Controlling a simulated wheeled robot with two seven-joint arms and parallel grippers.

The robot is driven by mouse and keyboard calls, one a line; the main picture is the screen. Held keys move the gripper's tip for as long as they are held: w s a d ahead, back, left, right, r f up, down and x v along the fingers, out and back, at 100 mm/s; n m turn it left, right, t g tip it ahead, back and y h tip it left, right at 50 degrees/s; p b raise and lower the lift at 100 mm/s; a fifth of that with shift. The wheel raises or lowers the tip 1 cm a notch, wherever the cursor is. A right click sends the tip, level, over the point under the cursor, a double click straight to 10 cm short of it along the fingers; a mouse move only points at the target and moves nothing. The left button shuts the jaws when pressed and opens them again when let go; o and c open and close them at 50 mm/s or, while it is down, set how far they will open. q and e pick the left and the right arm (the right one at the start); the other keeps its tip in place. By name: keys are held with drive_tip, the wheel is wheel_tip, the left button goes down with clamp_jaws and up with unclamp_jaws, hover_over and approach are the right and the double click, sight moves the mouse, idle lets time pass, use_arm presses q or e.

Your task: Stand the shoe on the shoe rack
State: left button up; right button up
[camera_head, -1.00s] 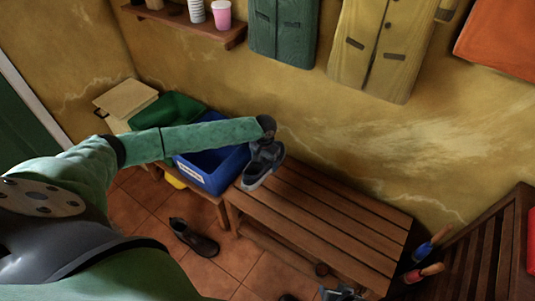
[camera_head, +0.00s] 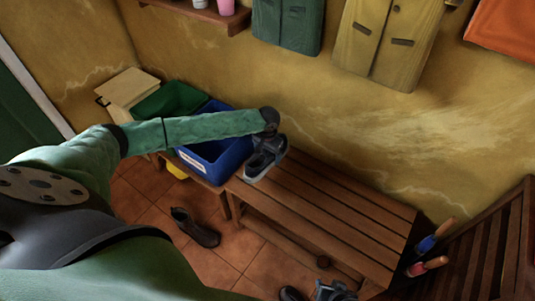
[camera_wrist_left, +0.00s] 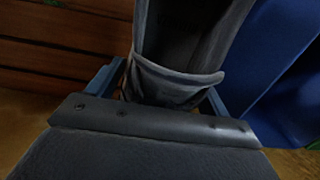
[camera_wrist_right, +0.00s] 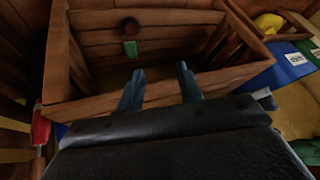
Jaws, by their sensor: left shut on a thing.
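A dark grey shoe with a pale sole (camera_head: 263,163) is at the left end of the slatted wooden rack (camera_head: 330,205), toe towards me. I cannot tell whether its sole rests on the slats or hangs just above. My left gripper (camera_head: 269,126) is shut on the heel end of the shoe; its fingers sit on both sides of the heel in the left wrist view (camera_wrist_left: 168,88). My right gripper (camera_head: 335,291) is low at the bottom of the head view. In the right wrist view its fingers (camera_wrist_right: 160,85) are apart with nothing between them.
A blue bin (camera_head: 215,155) stands close left of the rack, with a green bin (camera_head: 172,99) behind it. A dark shoe (camera_head: 195,228) lies on the tiled floor. Red and blue handled tools (camera_head: 430,267) stand at the rack's right end. The slats right of the shoe are clear.

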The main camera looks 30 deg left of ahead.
use_arm(q)
drive_tip(key=shift+f+b, duration=1.35)
drive_tip(key=shift+b, duration=0.2)
drive_tip(key=shift+f+b, duration=1.15)
drive_tip(key=shift+b, duration=0.3)
use_arm(e)
wheel_tip(320, 180, down, 18)
drive_tip(key=s+t, duration=0.1)
drive_tip(key=shift+s+m+t, duration=0.2)
drive_tip(key=shift+m+t, duration=0.1)
drive_tip(key=shift+t, duration=0.1)
drive_tip(key=shift+f, duration=0.1)
use_arm(q)
drive_tip(key=shift+f, duration=0.55)
drive_tip(key=o, duration=1.1)
drive_tip(key=shift+r+p, duration=0.35)
drive_tip(key=shift+r, duration=3.55)
use_arm(e)
drive_tip(key=shift+d+r, duration=0.1)
drive_tip(key=shift+r, duration=0.2)
